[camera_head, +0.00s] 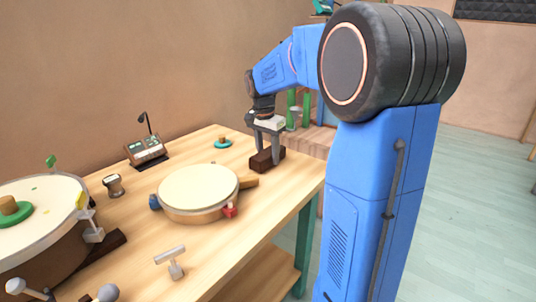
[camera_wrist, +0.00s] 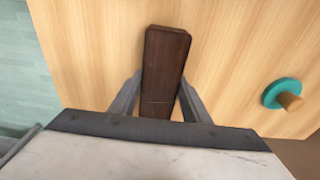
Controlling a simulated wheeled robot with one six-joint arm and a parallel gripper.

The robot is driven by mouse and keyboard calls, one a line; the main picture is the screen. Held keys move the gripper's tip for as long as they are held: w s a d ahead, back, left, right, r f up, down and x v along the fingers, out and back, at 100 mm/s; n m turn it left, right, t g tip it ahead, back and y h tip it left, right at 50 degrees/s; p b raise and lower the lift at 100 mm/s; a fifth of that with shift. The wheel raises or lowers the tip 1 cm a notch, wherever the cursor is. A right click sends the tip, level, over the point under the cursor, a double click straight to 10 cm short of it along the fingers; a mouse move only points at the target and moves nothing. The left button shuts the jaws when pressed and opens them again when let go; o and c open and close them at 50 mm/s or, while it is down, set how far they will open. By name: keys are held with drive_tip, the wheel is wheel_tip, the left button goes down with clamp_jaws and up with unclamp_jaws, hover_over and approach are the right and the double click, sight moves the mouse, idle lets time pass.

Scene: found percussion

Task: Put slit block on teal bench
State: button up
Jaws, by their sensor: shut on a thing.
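The slit block is a dark brown wooden block (camera_head: 267,160) at the right end of the wooden table in the head view. In the wrist view the block (camera_wrist: 165,62) runs lengthwise between the fingers. My gripper (camera_head: 268,150) points down over the block and is shut on it; in the wrist view its fingers (camera_wrist: 160,100) touch both sides. I cannot tell whether the block rests on the table or is just above it. The table (camera_head: 205,268) has a pale wood top and a teal leg (camera_head: 304,240).
A round drum (camera_head: 197,188) with a wooden handle lies left of the block. A teal disc with a peg (camera_head: 222,143) sits behind it; it shows in the wrist view too (camera_wrist: 281,92).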

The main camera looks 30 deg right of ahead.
sight(265, 153)
drive_tip(key=shift+f, duration=0.1)
drive_tip(key=o, duration=1.3)
drive_tip(key=r, duration=0.4)
drive_tip(key=a+r, duration=0.1)
drive_tip(key=r, duration=0.7)
drive_tip(key=shift+s+a+r, duration=0.1)
drive_tip(key=shift+s+a, duration=0.1)
drive_tip(key=shift+s, duration=0.05)
